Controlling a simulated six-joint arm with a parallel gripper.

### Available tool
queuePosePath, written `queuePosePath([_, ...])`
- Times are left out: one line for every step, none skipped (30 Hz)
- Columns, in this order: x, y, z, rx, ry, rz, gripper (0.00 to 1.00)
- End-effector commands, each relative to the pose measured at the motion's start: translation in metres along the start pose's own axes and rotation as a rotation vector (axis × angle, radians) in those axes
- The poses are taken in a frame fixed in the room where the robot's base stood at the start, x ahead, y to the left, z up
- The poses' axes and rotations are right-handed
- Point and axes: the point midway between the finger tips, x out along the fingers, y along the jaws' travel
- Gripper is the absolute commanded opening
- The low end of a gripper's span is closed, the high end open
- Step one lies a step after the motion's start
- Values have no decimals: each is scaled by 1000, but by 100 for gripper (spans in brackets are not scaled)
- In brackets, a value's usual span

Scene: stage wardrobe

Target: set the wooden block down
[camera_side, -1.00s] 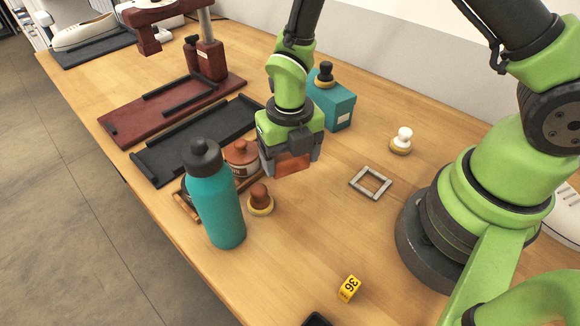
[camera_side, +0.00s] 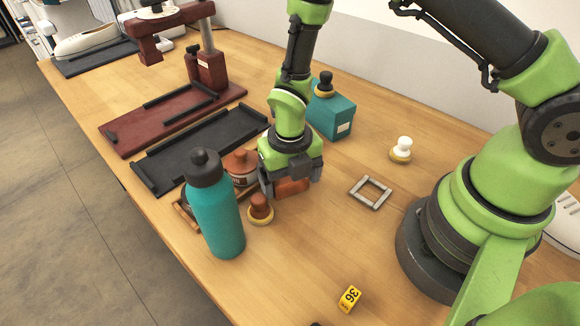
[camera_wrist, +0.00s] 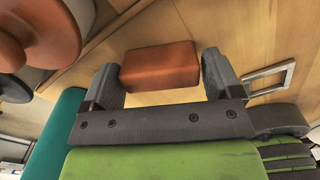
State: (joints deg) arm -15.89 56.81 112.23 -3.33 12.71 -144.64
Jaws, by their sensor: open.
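The wooden block (camera_side: 292,187) is a reddish-brown piece low at the table top, partly hidden by my gripper (camera_side: 291,184) in the side view. In the wrist view the block (camera_wrist: 160,66) lies between the two fingers of my gripper (camera_wrist: 163,72). The jaws are open. A gap shows between the block and the right finger; the left finger is very close to the block, and I cannot tell if they touch. The block appears to rest on the wooden table (camera_side: 330,240).
A teal bottle (camera_side: 216,215) and a brown-knobbed brush (camera_side: 260,208) stand close to my gripper's left. A brown jar (camera_side: 241,166) is behind them. The front table is mostly clear.

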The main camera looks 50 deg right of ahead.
Motion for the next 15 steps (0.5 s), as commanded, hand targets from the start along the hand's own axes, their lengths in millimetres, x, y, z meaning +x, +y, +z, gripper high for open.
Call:
queuePosePath([-3, 0, 0, 0, -1, 1, 84])
queuePosePath([-6, 0, 0, 0, -1, 1, 84])
queuePosePath([-10, 0, 1, 0, -3, 2, 84])
queuePosePath([-15, 1, 1, 0, -3, 2, 84])
queuePosePath([-20, 1, 1, 1, -3, 3, 84])
queuePosePath([-27, 1, 1, 1, -4, 4, 84])
queuePosePath([-33, 1, 1, 1, -5, 5, 84])
queuePosePath([-39, 1, 1, 0, -5, 5, 84])
queuePosePath([-48, 1, 1, 0, -5, 5, 84])
queuePosePath([-54, 1, 1, 0, -6, 5, 84])
queuePosePath([-61, 1, 1, 0, -6, 5, 84])
queuePosePath([-69, 1, 1, 0, -6, 6, 84])
queuePosePath([-76, 1, 1, 0, -6, 6, 84])
queuePosePath([-81, 1, 1, 0, -5, 5, 84])
queuePosePath([-89, 1, 1, 0, -4, 5, 84])
